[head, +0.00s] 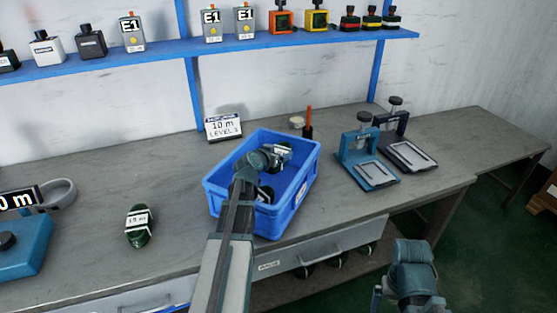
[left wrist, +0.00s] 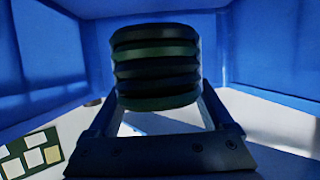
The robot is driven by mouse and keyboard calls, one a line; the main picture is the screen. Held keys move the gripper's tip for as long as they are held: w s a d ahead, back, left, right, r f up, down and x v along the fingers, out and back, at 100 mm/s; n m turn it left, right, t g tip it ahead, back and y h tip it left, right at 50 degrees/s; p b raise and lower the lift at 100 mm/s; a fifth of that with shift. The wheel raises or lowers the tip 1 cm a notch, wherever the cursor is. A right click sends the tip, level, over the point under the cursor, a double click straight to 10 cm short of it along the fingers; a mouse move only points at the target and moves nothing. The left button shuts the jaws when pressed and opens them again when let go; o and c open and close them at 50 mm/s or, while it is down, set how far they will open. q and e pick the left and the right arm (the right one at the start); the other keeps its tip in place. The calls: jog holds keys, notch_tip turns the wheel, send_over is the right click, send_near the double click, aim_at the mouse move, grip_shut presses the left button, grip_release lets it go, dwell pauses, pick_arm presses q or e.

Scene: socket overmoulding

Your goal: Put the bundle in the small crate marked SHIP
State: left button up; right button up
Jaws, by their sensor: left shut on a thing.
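A blue crate (head: 214,198) stands on the bench in the middle of the head view; I cannot read a SHIP mark on it. My left arm reaches over its near wall, and my left gripper (head: 272,160) is inside the crate. In the left wrist view the left gripper (left wrist: 158,112) is shut on a dark green coiled bundle (left wrist: 155,65), with blue crate walls around it. Whether the bundle touches the crate floor is unclear. My right gripper (head: 405,285) is low at the right, off the bench; its fingers do not show clearly.
Another dark green bundle (head: 138,228) with a white label lies left of the crate. A small sign (head: 223,126) stands behind the crate. Blue (head: 368,160) and dark (head: 405,145) presses stand to the right. A blue device (head: 22,250) is at far left. A shelf (head: 150,58) runs above.

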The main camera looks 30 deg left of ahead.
pick_arm(q)
jog(key=shift+f, duration=0.2)
jog(key=shift+f+b, duration=0.45)
jog(key=shift+f, duration=0.15)
jog(key=o, duration=1.2)
jog(key=shift+o, duration=0.2)
jog(key=shift+r, duration=0.15)
